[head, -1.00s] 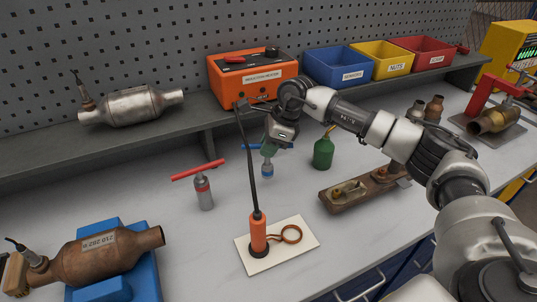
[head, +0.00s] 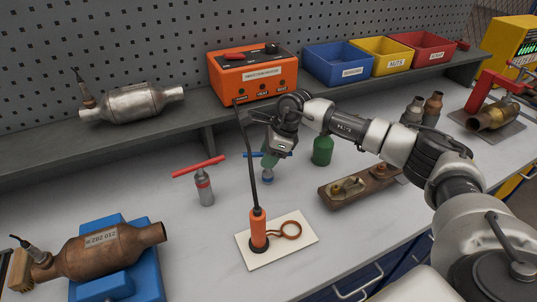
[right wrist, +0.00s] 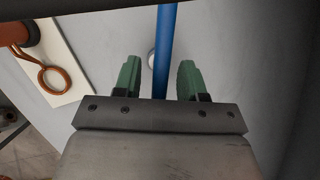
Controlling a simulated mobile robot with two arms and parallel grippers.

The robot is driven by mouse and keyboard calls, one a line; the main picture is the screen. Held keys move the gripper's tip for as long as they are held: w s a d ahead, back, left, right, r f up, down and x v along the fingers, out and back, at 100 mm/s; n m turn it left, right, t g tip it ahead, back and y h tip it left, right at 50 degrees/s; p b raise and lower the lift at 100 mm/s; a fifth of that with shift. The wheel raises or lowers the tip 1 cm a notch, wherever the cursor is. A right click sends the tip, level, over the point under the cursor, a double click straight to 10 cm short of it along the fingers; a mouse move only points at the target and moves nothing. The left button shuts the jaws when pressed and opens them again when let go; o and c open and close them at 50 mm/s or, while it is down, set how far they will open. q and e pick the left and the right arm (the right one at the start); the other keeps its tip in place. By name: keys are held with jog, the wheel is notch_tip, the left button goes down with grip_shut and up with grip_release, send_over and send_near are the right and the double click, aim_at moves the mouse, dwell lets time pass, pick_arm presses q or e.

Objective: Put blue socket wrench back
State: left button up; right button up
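The blue socket wrench (head: 268,179) stands upright on the grey bench, with its blue crossbar on top and a blue band near its foot. My right gripper (head: 267,160) is over the wrench from above and hides part of its upper body. In the right wrist view the blue crossbar (right wrist: 166,45) runs between the green fingertips of my right gripper (right wrist: 160,78). The fingers are apart, with a gap visible on each side of the bar. My left gripper is not in view.
A red-handled wrench (head: 205,190) stands to the left. An orange tool with a coil (head: 258,232) rests on a pale plate (head: 303,247) in front, its cable rising close to my gripper.

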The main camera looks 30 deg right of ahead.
jog(key=shift+r, duration=0.2)
jog(key=shift+d+r, duration=0.15)
jog(key=shift+r, duration=0.1)
jog(key=b+v, duration=0.2)
jog(key=v, duration=0.9)
jog(key=shift+r+b, duration=0.25)
jog(key=shift+b, duration=0.1)
jog(key=shift+s, duration=0.1)
